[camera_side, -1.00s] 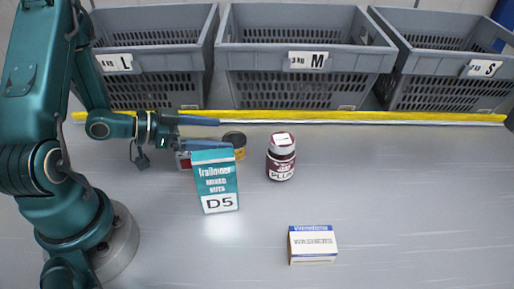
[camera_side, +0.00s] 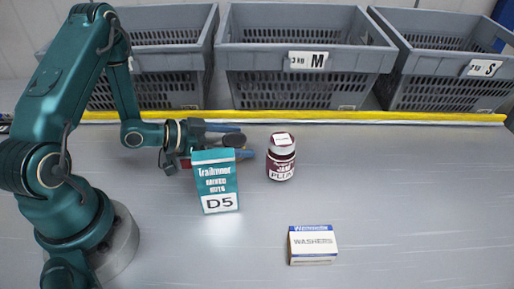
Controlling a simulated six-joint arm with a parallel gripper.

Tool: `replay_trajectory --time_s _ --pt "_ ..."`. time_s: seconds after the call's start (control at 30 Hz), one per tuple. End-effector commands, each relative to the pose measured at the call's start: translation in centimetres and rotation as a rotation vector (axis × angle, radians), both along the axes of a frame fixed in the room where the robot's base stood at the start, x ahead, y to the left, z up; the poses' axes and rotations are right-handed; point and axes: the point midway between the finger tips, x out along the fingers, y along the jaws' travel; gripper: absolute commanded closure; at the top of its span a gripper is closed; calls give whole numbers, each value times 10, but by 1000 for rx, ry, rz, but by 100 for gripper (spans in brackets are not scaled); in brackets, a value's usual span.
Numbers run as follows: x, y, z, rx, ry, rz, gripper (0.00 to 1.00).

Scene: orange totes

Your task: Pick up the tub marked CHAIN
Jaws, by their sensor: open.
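A small round tub with a dark lid (camera_side: 234,140) stands behind the teal and white D5 carton, which hides much of it. I cannot read CHAIN on any thing here. My gripper (camera_side: 239,142) reaches in from the left, low and level. Its blue-tipped fingers are open, one on the far side of the dark lid and one on the near side. The picture does not show whether they touch the tub.
The D5 carton (camera_side: 216,183) stands close in front of the fingers. A dark red PLUM jar (camera_side: 281,160) stands just right of them. A WASHERS box (camera_side: 312,245) lies nearer the front. Grey crates (camera_side: 307,88) line the back behind a yellow strip (camera_side: 380,116). The right side is clear.

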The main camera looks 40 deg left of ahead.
Motion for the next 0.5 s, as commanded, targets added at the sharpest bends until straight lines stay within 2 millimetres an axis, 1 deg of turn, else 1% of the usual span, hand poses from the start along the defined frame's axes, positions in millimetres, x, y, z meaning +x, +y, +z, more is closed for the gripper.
replay_trajectory --time_s 0.1,0.17,0.2,0.27,0.3,0.33,0.37,0.5 --pt "0 0 0 0 0 0 0" --pt "0 0 0 0 0 0 23" --pt "0 0 0 0 0 0 38" --pt "0 0 0 0 0 0 61" --pt "0 0 0 0 0 0 76" --pt "0 0 0 0 0 0 88" --pt "0 0 0 0 -1 0 90" --pt "0 0 0 0 -1 0 90"
